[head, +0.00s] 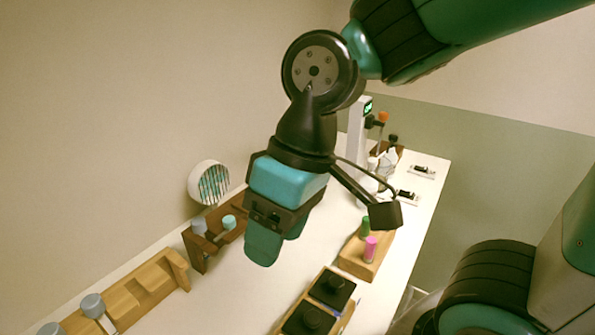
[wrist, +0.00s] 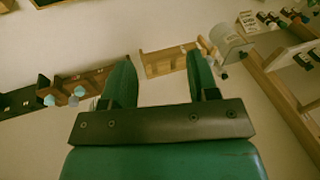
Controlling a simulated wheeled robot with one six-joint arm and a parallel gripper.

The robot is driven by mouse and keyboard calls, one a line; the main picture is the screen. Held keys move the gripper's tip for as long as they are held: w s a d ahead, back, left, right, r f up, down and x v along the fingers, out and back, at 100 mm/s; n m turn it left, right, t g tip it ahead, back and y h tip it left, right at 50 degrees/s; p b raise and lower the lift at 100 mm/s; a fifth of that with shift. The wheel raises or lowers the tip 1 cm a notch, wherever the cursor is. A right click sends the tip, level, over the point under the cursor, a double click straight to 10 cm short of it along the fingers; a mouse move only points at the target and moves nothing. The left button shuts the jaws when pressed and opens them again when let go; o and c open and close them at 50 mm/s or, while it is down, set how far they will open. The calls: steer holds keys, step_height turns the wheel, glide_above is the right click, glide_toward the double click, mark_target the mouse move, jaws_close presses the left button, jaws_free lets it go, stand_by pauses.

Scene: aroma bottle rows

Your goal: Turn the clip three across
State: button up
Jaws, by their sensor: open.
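My gripper (head: 268,245) hangs over the left-middle part of the white table in the head view, pointing down. In the wrist view its two green fingers (wrist: 160,75) are spread apart with nothing between them. At the far right end of the table, two small black pieces on pale plates, one farther (head: 423,170) and one nearer (head: 406,195), may be clips; they are too small to tell. My gripper is well apart from both.
A dark brown rack (head: 197,257) holds blue-grey-capped bottles, with a light wooden rack (head: 150,290) to its left. A round slatted white thing (head: 208,183) is behind. A wooden block (head: 367,257) holds green and pink bottles. Black knobbed pieces (head: 331,287) sit in front.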

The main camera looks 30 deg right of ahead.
steer(key=w+d+r+m+h, duration=0.1)
steer(key=w+d+m, duration=0.15)
steer(key=w, duration=0.35)
steer(key=w+d+r+m+p, duration=0.1)
steer(key=w+d+m, duration=0.15)
steer(key=w, duration=0.35)
steer(key=w+d+r+m+h, duration=0.1)
steer(key=w+d+m, duration=0.15)
steer(key=w, duration=0.35)
steer(key=w+d+f+m+h+p, duration=0.1)
steer(key=w+d+f+m+h, duration=0.1)
steer(key=w+d+m, duration=1)
steer(key=f+n+p, duration=0.1)
steer(key=f, duration=0.4)
steer(key=w+f+n+p, duration=0.1)
steer(key=f+p, duration=0.1)
steer(key=f, duration=0.4)
steer(key=f+n+p, duration=0.1)
steer(key=f, duration=0.5)
steer(key=shift+w+a, duration=0.3)
steer(key=shift+a, duration=0.1)
steer(key=shift+r, duration=0.1)
steer(key=c, duration=0.9)
